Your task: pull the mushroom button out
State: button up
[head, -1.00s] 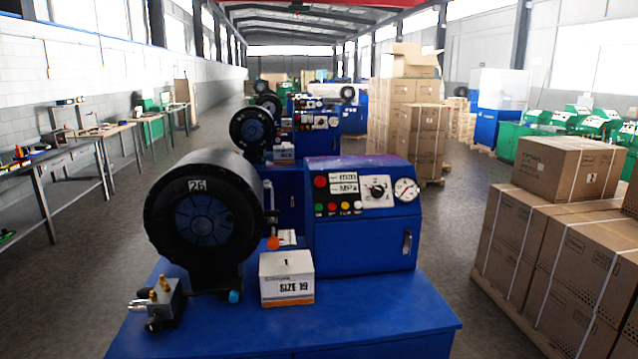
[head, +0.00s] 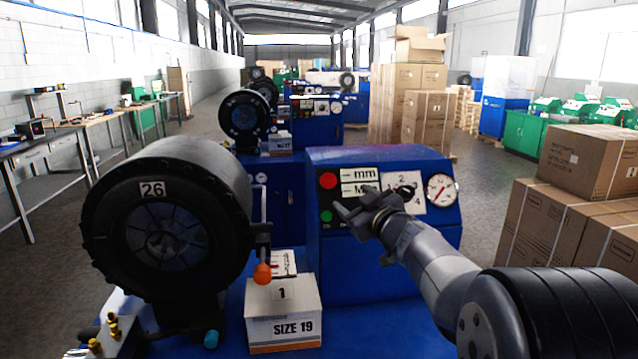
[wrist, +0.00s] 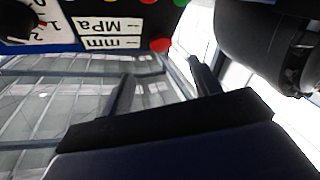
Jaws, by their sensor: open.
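The red mushroom button (head: 328,180) is at the upper left of the blue machine's control panel, beside the mm and MPa labels. It also shows in the wrist view (wrist: 160,45), which is upside down, at the panel's edge. My gripper (head: 352,204) is open and empty in front of the panel, just below and right of the red button. In the wrist view its two fingers (wrist: 161,70) point toward the panel, with the red button between and beyond their tips. No contact with the button shows. My gripper hides some lower panel buttons.
A green button (head: 327,216) sits below the red one. A dial (head: 405,192) and a gauge (head: 441,187) are to the right. The black crimper head (head: 165,225), an orange-tipped lever (head: 262,273) and a SIZE 19 box (head: 284,312) stand left and in front.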

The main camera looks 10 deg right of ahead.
aim_at(330, 182)
jog(key=p+x, duration=0.1)
jog(key=x, duration=0.9)
jog(key=shift+w+a, duration=0.25)
jog(key=shift+w, duration=0.05)
jog(key=shift+r+p, duration=0.1)
jog(key=shift+p, duration=0.2)
grip_shut()
